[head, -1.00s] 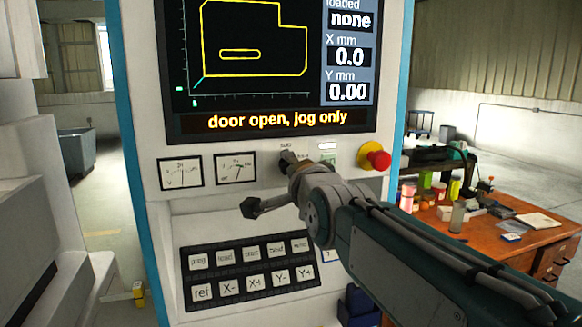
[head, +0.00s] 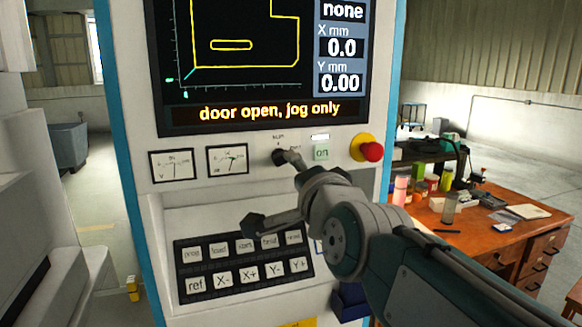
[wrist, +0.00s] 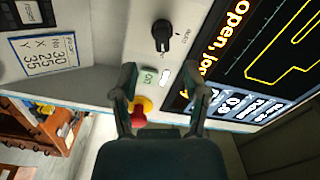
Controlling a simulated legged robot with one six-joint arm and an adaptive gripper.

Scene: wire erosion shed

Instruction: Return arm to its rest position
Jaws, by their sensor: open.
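My gripper (wrist: 170,65) is open and empty in the wrist view, with its two dark fingers spread in front of the machine's control panel. The rotary knob (wrist: 162,36) shows beyond the gap between the fingers, and the red emergency stop (wrist: 138,115) shows partly behind the left finger. In the head view my arm reaches in from the lower right, and its bent end is in front of the panel, below the knob (head: 279,157). I cannot clearly make out the fingers there.
The screen (head: 255,112) reads "door open, jog only". The green "on" button (head: 321,152) and the emergency stop (head: 368,149) sit right of the knob. A keypad (head: 243,262) is below. A wooden desk (head: 480,237) with bottles stands at the right.

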